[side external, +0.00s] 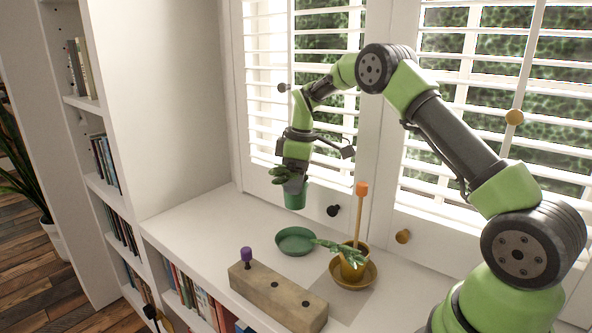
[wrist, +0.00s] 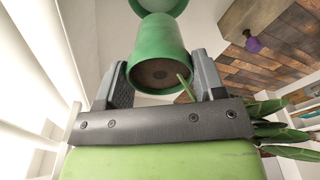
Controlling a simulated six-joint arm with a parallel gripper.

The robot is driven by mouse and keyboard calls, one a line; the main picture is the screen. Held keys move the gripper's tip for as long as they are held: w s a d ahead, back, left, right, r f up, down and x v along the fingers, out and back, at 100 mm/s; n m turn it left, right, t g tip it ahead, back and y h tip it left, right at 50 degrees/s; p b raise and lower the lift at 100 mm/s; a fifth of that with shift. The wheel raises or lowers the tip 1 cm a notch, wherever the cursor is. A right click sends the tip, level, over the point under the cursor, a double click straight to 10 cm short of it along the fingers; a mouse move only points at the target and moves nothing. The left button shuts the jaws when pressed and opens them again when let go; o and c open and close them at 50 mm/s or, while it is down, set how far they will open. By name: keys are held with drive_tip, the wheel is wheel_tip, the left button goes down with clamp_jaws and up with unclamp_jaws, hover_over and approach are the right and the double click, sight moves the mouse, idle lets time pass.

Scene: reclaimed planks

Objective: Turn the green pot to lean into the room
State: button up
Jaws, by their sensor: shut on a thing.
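The green pot (side external: 295,197) is held in the air by my gripper (side external: 294,184), above and apart from the green saucer (side external: 295,240) on the white sill. In the wrist view, the jaws close on both sides of the pot (wrist: 158,50). Dark soil and a green stem show inside its mouth. The plant's long leaves (wrist: 280,130) lean out to the right in the wrist view; in the side view leaves (side external: 286,180) show to the left of the jaws. In the wrist view, part of the saucer (wrist: 160,5) shows beyond the pot.
A yellow pot (side external: 353,266) with a leafy plant and an orange-topped stake (side external: 360,215) stands in a yellow saucer (side external: 353,283). A wooden block (side external: 278,297) with a purple-topped peg (side external: 246,256) lies near the front edge. Shuttered windows stand behind; bookshelves are at left.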

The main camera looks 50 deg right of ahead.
sight(296, 207)
wheel_tip(296, 207, down, 7)
drive_tip(key=m, duration=0.3)
drive_tip(key=shift+s+a+f, duration=0.1)
drive_tip(key=shift+f, duration=1.6)
drive_tip(key=o, duration=1.3)
drive_tip(key=shift+c, duration=0.2)
drive_tip(key=r, duration=0.3)
drive_tip(key=s+r, duration=0.1)
drive_tip(key=r, duration=0.6)
drive_tip(key=shift+s+r, duration=0.15)
drive_tip(key=shift+r, duration=0.2)
drive_tip(key=s+a+r+m+t, duration=0.4)
drive_tip(key=s+a+r, duration=0.8)
drive_tip(key=r, duration=0.4)
drive_tip(key=s+a+f+m+t+y, duration=0.1)
drive_tip(key=s+a+m+t, duration=0.1)
drive_tip(key=s, duration=1)
drive_tip(key=shift+a+m, duration=0.5)
drive_tip(key=shift+a, duration=0.2)
